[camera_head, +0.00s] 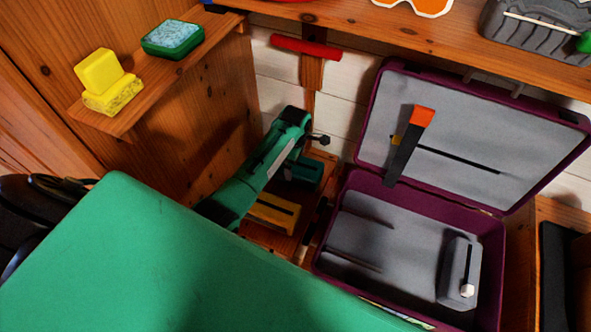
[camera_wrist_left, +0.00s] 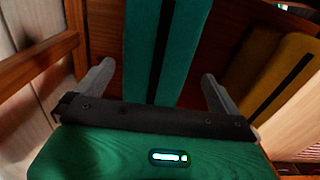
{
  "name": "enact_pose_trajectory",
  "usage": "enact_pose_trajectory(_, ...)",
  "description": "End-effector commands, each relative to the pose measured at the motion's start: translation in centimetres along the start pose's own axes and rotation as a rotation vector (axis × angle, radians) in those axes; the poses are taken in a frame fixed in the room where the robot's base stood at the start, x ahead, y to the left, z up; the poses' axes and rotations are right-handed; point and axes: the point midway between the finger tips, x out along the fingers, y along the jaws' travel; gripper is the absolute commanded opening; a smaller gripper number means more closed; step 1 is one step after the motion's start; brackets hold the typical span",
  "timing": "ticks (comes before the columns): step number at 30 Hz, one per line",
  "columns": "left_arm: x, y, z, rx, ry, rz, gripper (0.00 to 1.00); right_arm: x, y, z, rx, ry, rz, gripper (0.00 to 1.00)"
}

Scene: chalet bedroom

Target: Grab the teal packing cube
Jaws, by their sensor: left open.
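The teal packing cube (camera_wrist_left: 180,35) has a dark strap down its length and stands between the fingers of my left gripper (camera_wrist_left: 158,72) in the left wrist view. The gripper is open, one finger on each side of the cube, with no clear contact. In the head view a small part of the teal cube (camera_head: 306,171) shows on the wooden floor of a nook, below and right of my green left arm, which partly covers it. The left fingertips are hard to make out there. My right gripper is not in view.
A yellow packing cube (camera_head: 273,212) lies beside the teal one. An open purple suitcase (camera_head: 338,221) stands to the right. A wooden side shelf (camera_head: 133,108) holds a yellow block (camera_head: 100,72) and a green box (camera_head: 170,38). A red bar (camera_head: 305,47) is on the wall above.

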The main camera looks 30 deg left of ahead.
Motion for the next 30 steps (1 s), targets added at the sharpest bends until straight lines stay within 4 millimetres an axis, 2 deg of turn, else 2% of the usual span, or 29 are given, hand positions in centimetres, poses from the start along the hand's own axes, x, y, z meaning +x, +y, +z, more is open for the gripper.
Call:
enact_pose_trajectory(8, 2.1, 0.2, 0.0, 0.001, 0.0, 0.0, 1.0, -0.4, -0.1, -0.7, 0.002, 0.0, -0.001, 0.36)
enact_pose_trajectory(16, 5.7, 0.6, -0.2, 0.002, 0.001, 0.001, 1.0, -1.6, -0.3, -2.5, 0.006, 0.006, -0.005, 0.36)
enact_pose_trajectory(26, 6.3, 0.6, -0.2, 0.001, 0.0, 0.002, 1.0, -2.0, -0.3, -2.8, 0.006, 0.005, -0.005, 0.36)
enact_pose_trajectory(30, 6.3, 0.6, -0.2, 0.001, 0.0, 0.002, 0.72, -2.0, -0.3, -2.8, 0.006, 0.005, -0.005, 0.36)
